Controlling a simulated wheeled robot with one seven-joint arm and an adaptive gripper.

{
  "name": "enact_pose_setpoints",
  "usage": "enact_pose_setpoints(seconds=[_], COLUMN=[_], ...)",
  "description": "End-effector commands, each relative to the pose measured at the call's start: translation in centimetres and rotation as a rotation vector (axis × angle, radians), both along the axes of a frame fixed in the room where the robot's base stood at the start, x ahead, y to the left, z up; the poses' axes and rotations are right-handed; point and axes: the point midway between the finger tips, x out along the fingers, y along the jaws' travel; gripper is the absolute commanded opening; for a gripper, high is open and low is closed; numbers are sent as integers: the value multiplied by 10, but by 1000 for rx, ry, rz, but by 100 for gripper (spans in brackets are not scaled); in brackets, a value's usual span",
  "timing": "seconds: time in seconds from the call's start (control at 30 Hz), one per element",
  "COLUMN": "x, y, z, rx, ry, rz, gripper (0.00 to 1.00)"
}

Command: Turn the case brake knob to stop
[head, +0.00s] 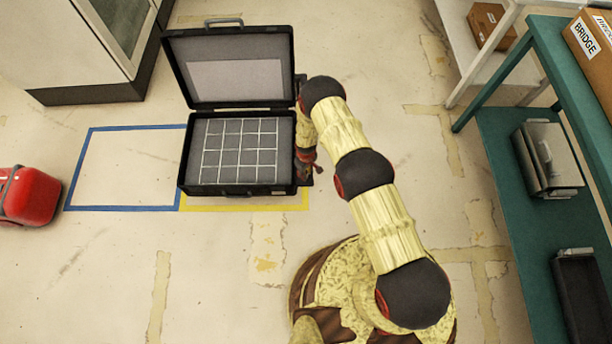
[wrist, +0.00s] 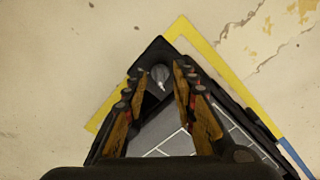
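A black case (head: 184,165) stands open on the floor, its lid (head: 178,60) raised at the back. Its grey interior is marked with a white grid. My gripper (head: 312,172) is at the right side of the case, hiding part of that side in the head view. In the wrist view my gripper (wrist: 162,68) points down over a corner of the case. A small grey knob (wrist: 160,76) shows between the two fingertips, with slim gaps on both sides. The fingers are apart and straddle it. No stop marking is legible.
Yellow tape (head: 240,207) runs along the floor at the case. A blue taped rectangle (head: 75,180) on the left is empty. A red object (head: 28,196) is at far left, a cabinet (head: 70,45) at back left. Teal shelving (head: 510,200) stands on the right.

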Motion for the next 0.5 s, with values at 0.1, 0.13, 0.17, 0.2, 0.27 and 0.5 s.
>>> enact_pose_setpoints(seconds=[0.1,0.13,0.17,0.2,0.27,0.5], x=[1,1,1,1,1,1], y=[0,0,0,0,0,0], z=[-15,-16,-18,-19,-20,-20], rx=[0,0,0,0,0,0], ry=[-1,-1,-1,-1,-1,-1], rz=[0,0,0,0,0,-1], gripper=[27,27,27,27,27,27])
